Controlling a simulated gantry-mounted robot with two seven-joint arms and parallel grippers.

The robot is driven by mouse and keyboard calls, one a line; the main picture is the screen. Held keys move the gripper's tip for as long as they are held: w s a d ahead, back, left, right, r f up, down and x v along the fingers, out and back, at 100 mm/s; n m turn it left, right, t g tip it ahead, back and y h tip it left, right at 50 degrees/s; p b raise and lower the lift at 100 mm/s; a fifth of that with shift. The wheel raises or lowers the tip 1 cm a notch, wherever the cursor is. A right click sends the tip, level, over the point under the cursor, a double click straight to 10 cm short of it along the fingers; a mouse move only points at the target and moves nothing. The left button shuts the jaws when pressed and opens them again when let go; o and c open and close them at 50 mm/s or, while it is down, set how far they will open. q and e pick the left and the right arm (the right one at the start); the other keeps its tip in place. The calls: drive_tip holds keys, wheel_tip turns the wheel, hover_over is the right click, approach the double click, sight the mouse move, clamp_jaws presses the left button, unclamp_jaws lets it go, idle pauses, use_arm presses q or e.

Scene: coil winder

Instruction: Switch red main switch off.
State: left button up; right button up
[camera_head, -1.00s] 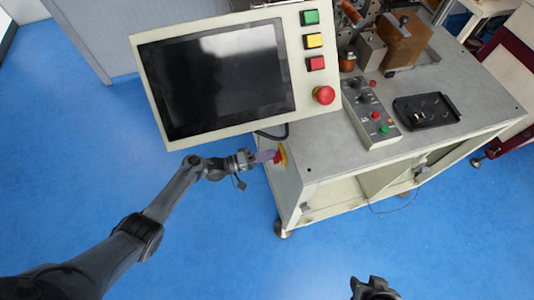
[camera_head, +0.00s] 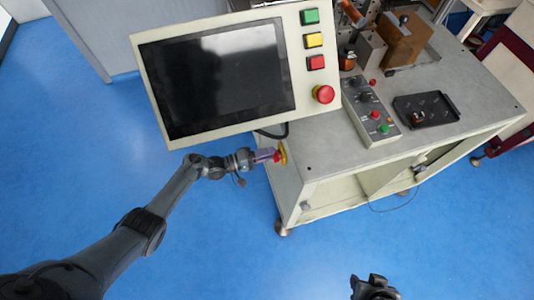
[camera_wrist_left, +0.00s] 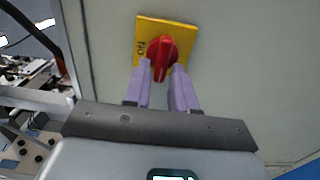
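The red main switch (camera_wrist_left: 160,55) is a round knob with a raised bar handle on a square yellow plate (camera_wrist_left: 183,33). The word ON shows on the plate's left side. In the head view the red switch (camera_head: 278,158) is on the left side of the machine cabinet, below the screen panel. My left gripper (camera_wrist_left: 162,70) has its purple fingertips on both sides of the handle, with a gap showing. The left gripper (camera_head: 270,155) points right at the switch in the head view. My right gripper (camera_head: 373,284) is at the bottom edge, partly cut off.
The screen panel (camera_head: 215,80) with coloured buttons and a red emergency knob (camera_head: 323,94) overhangs just above my left gripper. A control box (camera_head: 371,112) and a black tray (camera_head: 427,109) are on the cabinet top. The blue floor in front is clear.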

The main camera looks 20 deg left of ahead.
use_arm(q)
drive_tip(key=shift+o, duration=1)
drive_tip(key=p+v, duration=0.1)
drive_tip(key=v, duration=0.9)
drive_tip(key=shift+s+a, duration=0.25)
drive_tip(key=shift+a, duration=0.05)
